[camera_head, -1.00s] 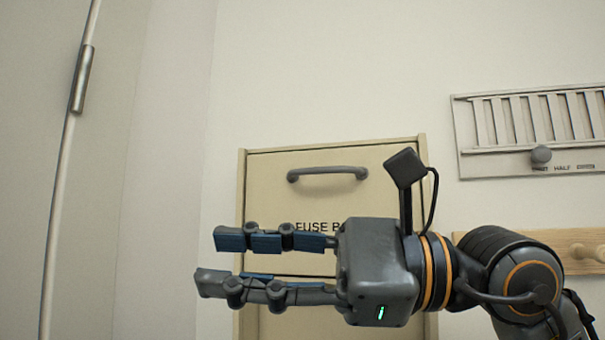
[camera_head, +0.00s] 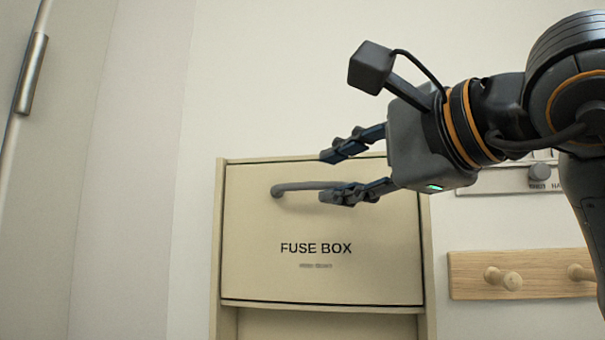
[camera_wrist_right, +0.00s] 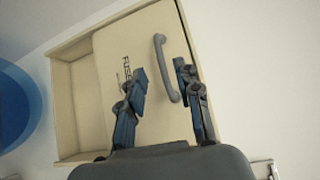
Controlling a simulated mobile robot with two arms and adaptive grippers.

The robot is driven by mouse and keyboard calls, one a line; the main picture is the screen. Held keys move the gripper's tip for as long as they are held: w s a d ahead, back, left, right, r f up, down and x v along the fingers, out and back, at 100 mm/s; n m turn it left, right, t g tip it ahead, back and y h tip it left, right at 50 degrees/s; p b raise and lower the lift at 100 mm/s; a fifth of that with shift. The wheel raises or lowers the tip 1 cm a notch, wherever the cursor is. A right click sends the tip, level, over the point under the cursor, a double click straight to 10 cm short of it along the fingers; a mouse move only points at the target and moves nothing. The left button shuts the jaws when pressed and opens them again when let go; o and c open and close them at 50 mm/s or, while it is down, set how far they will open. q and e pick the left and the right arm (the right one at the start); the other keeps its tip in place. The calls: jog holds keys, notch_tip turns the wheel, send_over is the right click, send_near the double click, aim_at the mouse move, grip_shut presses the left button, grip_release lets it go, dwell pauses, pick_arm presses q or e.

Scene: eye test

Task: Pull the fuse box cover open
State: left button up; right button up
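The fuse box cover (camera_head: 300,222) is a cream panel lettered FUSE BOX, sitting in its frame and looking shut. A grey bar handle (camera_head: 292,187) runs across its upper part; its right end is hidden behind a finger of my right gripper (camera_head: 324,176). That gripper is open, its fingers pointing left at the handle's right part. In the right wrist view the handle (camera_wrist_right: 162,62) shows between the two spread fingertips (camera_wrist_right: 161,72), with no finger visibly closed on it. I cannot tell whether they touch. My left gripper is not in view.
A door with a metal handle (camera_head: 31,74) stands at left. A blue round thing (camera_wrist_right: 18,105) shows in the wrist view.

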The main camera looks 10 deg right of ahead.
aim_at(306, 185)
jog(key=p+x, duration=0.2)
jog(key=x, duration=0.4)
jog(key=shift+w+a+r, duration=0.1)
jog(key=shift+w+a, duration=0.05)
jog(key=shift+w, duration=0.05)
jog(key=shift+w+a+p, duration=0.25)
jog(key=shift+w+p, duration=0.05)
jog(key=shift+w, duration=0.3)
grip_shut()
